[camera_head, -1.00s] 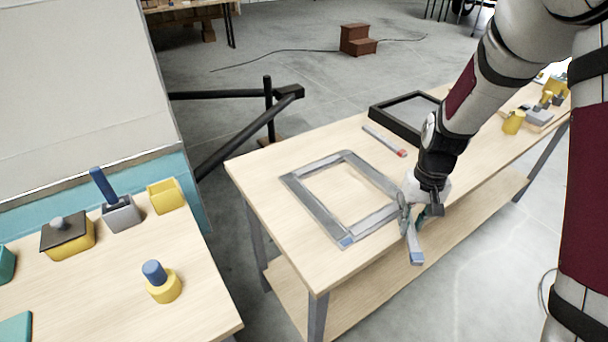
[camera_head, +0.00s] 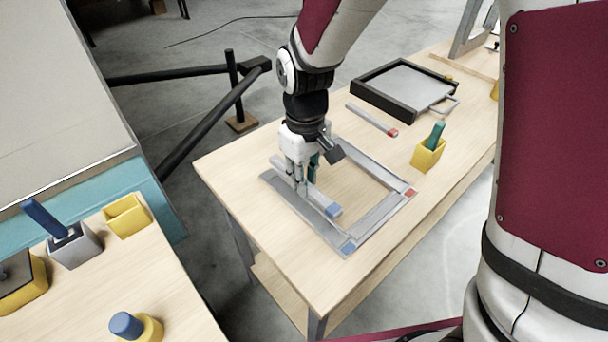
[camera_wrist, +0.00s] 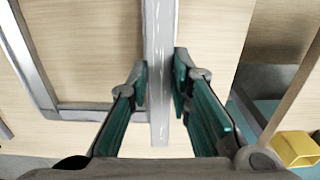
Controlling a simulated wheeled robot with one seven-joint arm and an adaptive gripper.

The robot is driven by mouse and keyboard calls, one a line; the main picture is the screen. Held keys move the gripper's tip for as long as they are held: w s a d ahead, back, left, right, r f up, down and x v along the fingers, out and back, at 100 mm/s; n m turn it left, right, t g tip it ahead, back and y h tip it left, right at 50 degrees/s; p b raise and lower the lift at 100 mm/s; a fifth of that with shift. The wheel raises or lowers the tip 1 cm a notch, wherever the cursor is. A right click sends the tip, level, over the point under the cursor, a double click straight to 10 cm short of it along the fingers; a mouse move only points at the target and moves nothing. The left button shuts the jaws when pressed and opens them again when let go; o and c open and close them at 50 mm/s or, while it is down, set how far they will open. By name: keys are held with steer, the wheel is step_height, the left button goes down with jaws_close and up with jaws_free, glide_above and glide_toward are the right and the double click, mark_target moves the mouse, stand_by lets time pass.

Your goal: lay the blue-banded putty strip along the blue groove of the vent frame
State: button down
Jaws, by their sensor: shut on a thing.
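The grey vent frame (camera_head: 382,215) lies flat on the wooden table, with a blue mark (camera_head: 347,248) at its near corner and a red mark (camera_head: 410,193) at its right corner. My gripper (camera_head: 303,184) is shut on the grey blue-banded putty strip (camera_head: 320,199), whose blue end points toward the viewer. The strip is over the frame's left bar, roughly parallel to it and slightly inward; contact cannot be told. In the wrist view the strip (camera_wrist: 160,40) runs between my fingers (camera_wrist: 160,85), with the frame (camera_wrist: 80,111) to its left. The groove beneath is partly hidden.
A red-ended strip (camera_head: 370,119) lies behind the frame. A black-rimmed tray (camera_head: 372,91) and a yellow cup (camera_head: 428,157) with a green-handled tool stand further right. Another table at left holds yellow and grey containers. The table's front right is clear.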

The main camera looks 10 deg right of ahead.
mark_target(306, 209)
steer(key=shift+s+d+f+b, duration=0.1)
steer(key=shift+f+b, duration=1.5)
steer(key=shift+f, duration=1.3)
steer(key=shift+f, duration=0.5)
steer(key=c, duration=1.4)
jaws_free()
steer(key=shift+o, duration=0.2)
